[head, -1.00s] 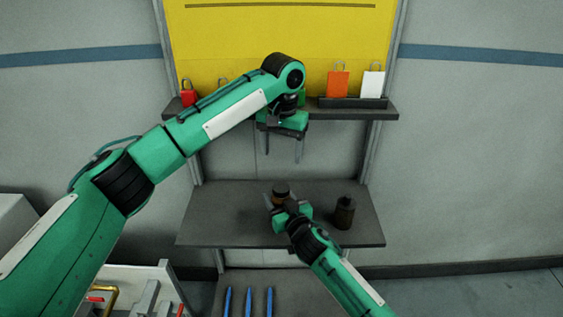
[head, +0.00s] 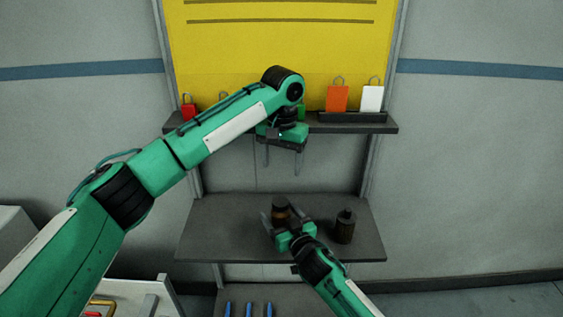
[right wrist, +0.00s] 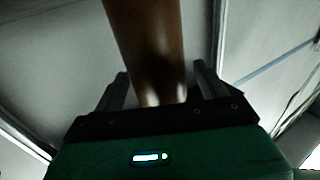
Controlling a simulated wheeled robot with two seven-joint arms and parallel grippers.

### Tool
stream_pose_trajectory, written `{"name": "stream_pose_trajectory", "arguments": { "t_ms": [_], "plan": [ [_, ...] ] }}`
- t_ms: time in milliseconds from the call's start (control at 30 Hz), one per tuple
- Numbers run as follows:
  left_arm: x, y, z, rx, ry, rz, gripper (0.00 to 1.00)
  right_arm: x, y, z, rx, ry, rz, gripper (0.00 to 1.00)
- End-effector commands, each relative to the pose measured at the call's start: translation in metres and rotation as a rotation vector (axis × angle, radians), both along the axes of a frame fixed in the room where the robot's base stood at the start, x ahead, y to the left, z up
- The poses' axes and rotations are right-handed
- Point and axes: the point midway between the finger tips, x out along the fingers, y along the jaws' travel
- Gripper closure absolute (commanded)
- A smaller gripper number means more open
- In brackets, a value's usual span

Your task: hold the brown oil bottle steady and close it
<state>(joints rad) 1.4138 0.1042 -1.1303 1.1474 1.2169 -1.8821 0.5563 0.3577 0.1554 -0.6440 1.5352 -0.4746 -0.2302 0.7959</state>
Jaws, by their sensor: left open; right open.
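A brown bottle (head: 279,212) with a dark top stands on the lower dark shelf. My right gripper (head: 284,222) is open around it, a finger on each side; its body hides the bottle's lower part. In the right wrist view the brown bottle (right wrist: 148,45) rises between the open fingers; whether they touch it I cannot tell. A second dark brownish bottle (head: 345,228) with a narrow top stands to the right on the same shelf. Which one is the oil bottle I cannot tell. My left gripper (head: 283,168) is open and empty, fingers pointing down, above the first bottle.
The lower shelf (head: 220,232) is otherwise bare, with free room at its left. An upper shelf (head: 345,128) behind my left gripper holds a red padlock-like tag (head: 188,112), an orange tag (head: 337,99) and a white tag (head: 372,99). Blue sticks (head: 248,310) lie below.

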Motion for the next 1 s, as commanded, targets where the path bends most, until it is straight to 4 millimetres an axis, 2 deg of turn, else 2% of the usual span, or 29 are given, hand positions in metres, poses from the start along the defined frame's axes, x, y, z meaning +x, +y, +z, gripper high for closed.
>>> {"name": "stream_pose_trajectory", "arguments": {
  "t_ms": [300, 500, 700, 1000],
  "plan": [
    [0.0, 0.0, -0.001, 0.0, 0.0, 0.0, 0.33, -0.061, -0.031, -0.001, 0.001, 0.003, 0.001, 0.26],
    [0.0, 0.0, -0.003, 0.0, 0.0, 0.0, 0.33, -0.091, -0.046, -0.001, 0.001, 0.003, 0.001, 0.26],
    [0.0, 0.0, -0.004, 0.0, 0.0, 0.0, 0.33, -0.104, -0.053, 0.0, 0.001, 0.0, 0.001, 0.26],
    [0.0, 0.0, -0.004, 0.0, 0.0, 0.0, 0.33, -0.107, -0.054, 0.0, 0.0, 0.0, 0.0, 0.26]
  ]
}}
